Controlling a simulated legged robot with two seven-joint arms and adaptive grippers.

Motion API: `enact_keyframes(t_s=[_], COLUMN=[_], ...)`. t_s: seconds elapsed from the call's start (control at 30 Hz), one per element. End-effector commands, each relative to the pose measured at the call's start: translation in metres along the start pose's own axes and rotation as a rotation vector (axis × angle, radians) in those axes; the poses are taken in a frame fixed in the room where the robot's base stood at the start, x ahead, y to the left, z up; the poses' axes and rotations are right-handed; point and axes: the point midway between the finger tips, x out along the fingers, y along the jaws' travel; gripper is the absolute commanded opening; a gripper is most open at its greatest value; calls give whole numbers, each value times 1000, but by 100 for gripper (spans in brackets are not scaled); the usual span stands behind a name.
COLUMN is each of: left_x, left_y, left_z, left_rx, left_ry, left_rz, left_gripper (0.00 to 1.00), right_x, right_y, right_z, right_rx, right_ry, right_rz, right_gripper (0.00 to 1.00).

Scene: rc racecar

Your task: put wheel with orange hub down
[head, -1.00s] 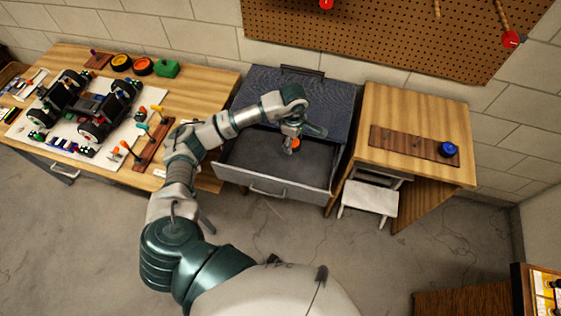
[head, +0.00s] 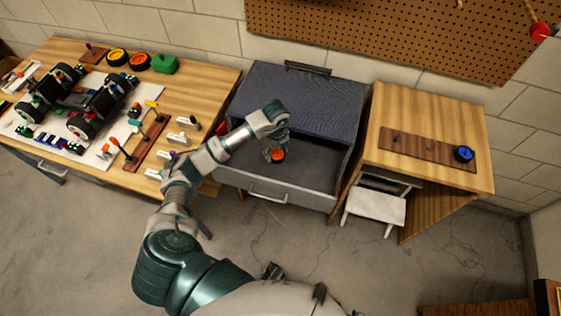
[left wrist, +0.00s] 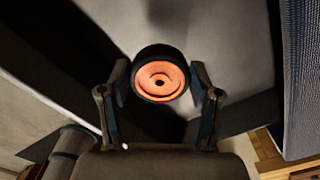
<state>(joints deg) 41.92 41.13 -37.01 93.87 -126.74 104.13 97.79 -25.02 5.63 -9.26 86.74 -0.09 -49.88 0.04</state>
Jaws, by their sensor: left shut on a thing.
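The wheel with the orange hub (head: 277,155) is at my left gripper (head: 278,150), over the open drawer in the head view. In the left wrist view the wheel (left wrist: 160,74) has a black tyre and faces the camera, between the two fingers of my left gripper (left wrist: 160,78). The gripper is shut on it. The drawer (head: 310,192) is pulled out from the grey cabinet (head: 300,98). I cannot tell whether the wheel touches the drawer floor.
A white stool (head: 376,207) stands below.

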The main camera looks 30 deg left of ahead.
Motion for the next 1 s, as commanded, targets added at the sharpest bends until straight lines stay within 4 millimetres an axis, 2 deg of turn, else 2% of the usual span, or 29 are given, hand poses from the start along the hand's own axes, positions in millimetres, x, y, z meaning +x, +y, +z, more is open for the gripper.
enact_keyframes(t_s=[0.03, 0.2, 0.37, 0.6, 0.8, 0.83, 0.9, 1.0], left_x=[12, 42, 56, 90, 91, 91, 91, 90], left_y=[1, -1, -1, 1, 0, 0, 0, 0], left_z=[-2, -6, -5, -2, -2, -2, -2, -4], left_rx=[-6, -4, -3, -3, -2, -2, -2, -1], left_ry=[2, -2, -2, 3, 0, -1, -1, -2], left_rz=[5, 5, 3, 3, 1, 2, 2, 3], left_gripper=[21, 21, 21, 21, 21, 68, 85, 88], right_x=[-1, -7, -11, -19, -22, -22, -22, -22], right_y=[1, 3, 3, 1, 1, 1, 1, 1], right_z=[-2, -7, -10, -18, -20, -20, -20, -19], right_rx=[0, 2, 2, 3, 3, 3, 4, 4], right_ry=[1, 5, 7, 9, 10, 10, 10, 9], right_rz=[0, -5, -3, 1, 1, 1, 0, 0], right_gripper=[40, 40, 40, 40, 40, 40, 40, 40])
